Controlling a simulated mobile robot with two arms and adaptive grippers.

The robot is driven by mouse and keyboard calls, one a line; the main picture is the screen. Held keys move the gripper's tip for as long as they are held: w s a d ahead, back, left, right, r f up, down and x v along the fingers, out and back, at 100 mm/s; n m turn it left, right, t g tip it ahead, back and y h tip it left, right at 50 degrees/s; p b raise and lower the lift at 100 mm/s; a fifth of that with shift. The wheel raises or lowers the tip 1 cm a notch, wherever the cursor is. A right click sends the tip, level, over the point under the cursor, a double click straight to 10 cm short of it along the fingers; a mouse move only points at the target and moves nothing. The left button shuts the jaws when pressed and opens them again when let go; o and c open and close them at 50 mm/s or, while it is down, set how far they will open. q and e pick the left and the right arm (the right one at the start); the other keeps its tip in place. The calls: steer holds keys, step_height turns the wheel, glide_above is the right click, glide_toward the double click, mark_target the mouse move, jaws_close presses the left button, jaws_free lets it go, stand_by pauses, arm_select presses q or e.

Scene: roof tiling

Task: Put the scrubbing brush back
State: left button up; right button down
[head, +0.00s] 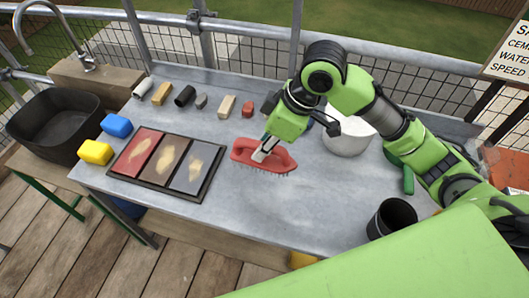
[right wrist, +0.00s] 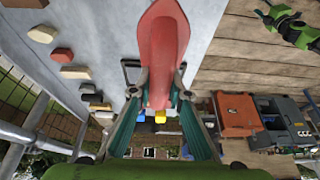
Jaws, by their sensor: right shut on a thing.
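The scrubbing brush (head: 279,159) is red with dark bristles that point down. It is over the middle of the grey table (head: 290,218); I cannot tell whether the bristles touch the top. My right gripper (head: 264,151) comes down from above and is shut on the brush's handle. In the right wrist view the red brush (right wrist: 163,45) sits between the fingers of my right gripper (right wrist: 152,88), which hide part of it. My left gripper is not in view.
A dark tray (head: 150,184) with three coloured panels lies left of the brush. Yellow (head: 95,152) and blue (head: 116,125) sponges are near a black basin (head: 50,127). Small blocks line the back. A white bucket (head: 346,143) and black cup (head: 391,218) stand right. The front middle is clear.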

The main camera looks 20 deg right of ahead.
steer(key=shift+w+d, duration=0.15)
steer(key=w+d+f+p, duration=0.1)
steer(key=w+f, duration=0.3)
steer(key=w+d+f+p, duration=0.1)
steer(key=w+f, duration=0.3)
steer(key=w+d+f+p, duration=0.1)
steer(key=w+f, duration=0.3)
steer(key=w, duration=0.1)
steer(key=shift+d+f+p, duration=0.1)
steer(key=shift+d+p, duration=0.1)
steer(key=shift+p, duration=0.1)
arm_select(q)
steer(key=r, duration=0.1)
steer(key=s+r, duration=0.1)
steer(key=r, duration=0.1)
arm_select(e)
steer(key=shift+f, duration=0.3)
steer(key=shift+f, duration=0.15)
steer(key=c, duration=1.9)
jaws_free()
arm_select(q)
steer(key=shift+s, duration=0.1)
